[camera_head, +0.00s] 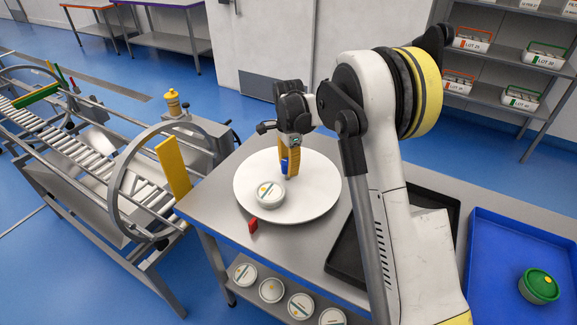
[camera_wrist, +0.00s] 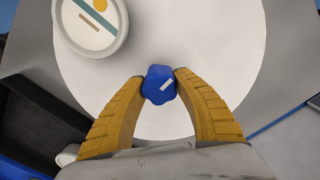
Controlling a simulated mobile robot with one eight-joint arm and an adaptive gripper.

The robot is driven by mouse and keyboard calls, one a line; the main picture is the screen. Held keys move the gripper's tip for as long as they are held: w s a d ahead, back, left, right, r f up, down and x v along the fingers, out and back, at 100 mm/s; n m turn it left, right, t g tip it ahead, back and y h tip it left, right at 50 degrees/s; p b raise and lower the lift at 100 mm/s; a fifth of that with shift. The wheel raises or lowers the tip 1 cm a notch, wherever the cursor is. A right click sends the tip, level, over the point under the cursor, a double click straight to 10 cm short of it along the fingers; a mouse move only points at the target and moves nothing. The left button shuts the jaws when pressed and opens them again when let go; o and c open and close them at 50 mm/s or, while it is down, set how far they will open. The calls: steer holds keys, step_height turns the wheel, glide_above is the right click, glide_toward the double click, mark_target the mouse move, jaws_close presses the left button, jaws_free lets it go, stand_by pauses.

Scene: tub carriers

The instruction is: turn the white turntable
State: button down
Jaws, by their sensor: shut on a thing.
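The white turntable (camera_head: 315,205) is a round disc on the grey table, and it fills most of the wrist view (camera_wrist: 225,45). A blue knob (camera_wrist: 159,80) with a small white mark stands on it; the knob also shows in the head view (camera_head: 284,166). My gripper (camera_wrist: 160,88) has its yellow fingers shut on the knob, one on each side; in the head view my gripper (camera_head: 287,162) comes down over the disc. A white lidded tub (camera_head: 270,192) with a yellow dot and green band sits on the disc's near-left part, also in the wrist view (camera_wrist: 92,22).
A red marker (camera_head: 253,226) stands on the table by the disc's near edge. A black tray (camera_head: 343,262) and a blue tray (camera_head: 487,225) holding a green tub (camera_head: 539,286) lie right. A roller conveyor (camera_head: 95,150) is left. Several tubs sit on the lower shelf.

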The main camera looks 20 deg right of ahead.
steer(key=c, duration=0.9)
jaws_free()
step_height(320, 180, up, 12)
